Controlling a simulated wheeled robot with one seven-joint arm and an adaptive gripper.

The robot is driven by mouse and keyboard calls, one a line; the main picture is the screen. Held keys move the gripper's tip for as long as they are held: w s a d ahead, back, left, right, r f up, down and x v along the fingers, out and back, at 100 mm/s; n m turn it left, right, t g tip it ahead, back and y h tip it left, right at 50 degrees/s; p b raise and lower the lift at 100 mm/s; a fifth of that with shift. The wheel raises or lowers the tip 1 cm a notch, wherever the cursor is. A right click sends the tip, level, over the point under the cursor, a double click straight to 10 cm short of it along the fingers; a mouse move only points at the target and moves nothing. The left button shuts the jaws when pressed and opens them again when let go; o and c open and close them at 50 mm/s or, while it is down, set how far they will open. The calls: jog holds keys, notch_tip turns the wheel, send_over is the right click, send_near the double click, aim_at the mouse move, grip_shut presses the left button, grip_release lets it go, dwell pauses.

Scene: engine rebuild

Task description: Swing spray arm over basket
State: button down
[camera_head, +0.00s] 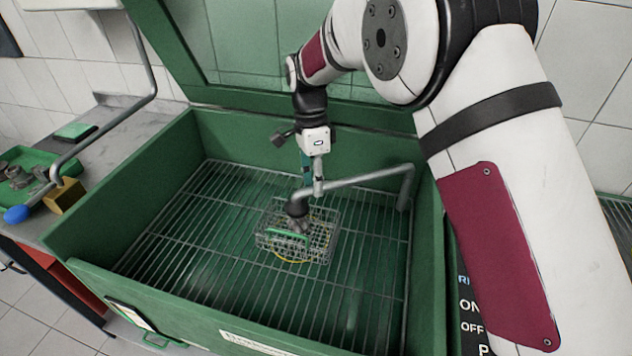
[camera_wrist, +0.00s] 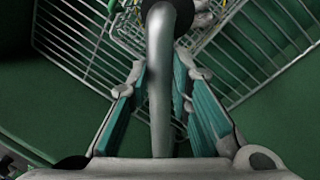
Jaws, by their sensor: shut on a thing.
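The grey metal spray arm (camera_head: 365,180) reaches from the right wall of the green washer tub to over the middle of the tub. Its dark nozzle (camera_head: 297,208) hangs over the wire basket (camera_head: 320,245), which stands on the rack and holds small parts. My gripper (camera_head: 313,188) is shut on the spray arm near its free end. In the wrist view the spray arm tube (camera_wrist: 160,85) runs between my teal-padded fingers (camera_wrist: 165,100), and the wire basket (camera_wrist: 128,33) shows partly behind the nozzle. The exact gap between nozzle and basket contents cannot be told.
The green tub wall (camera_head: 120,200) surrounds the rack (camera_head: 190,235), which is bare around the basket. The raised lid (camera_head: 240,60) stands behind my arm. A bench (camera_head: 115,118) at left carries a green tray (camera_head: 38,165) and a brass block (camera_head: 66,196).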

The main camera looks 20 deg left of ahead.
jog(key=c, duration=1.4)
grip_release()
jog(key=shift+w+a, duration=0.1)
jog(key=shift+w, duration=0.1)
jog(key=shift+c, duration=0.2)
jog(key=d+v, duration=0.1)
jog(key=v, duration=0.6)
jog(key=shift+a+r, duration=0.3)
jog(key=shift+a, duration=0.2)
jog(key=shift+s, duration=0.1)
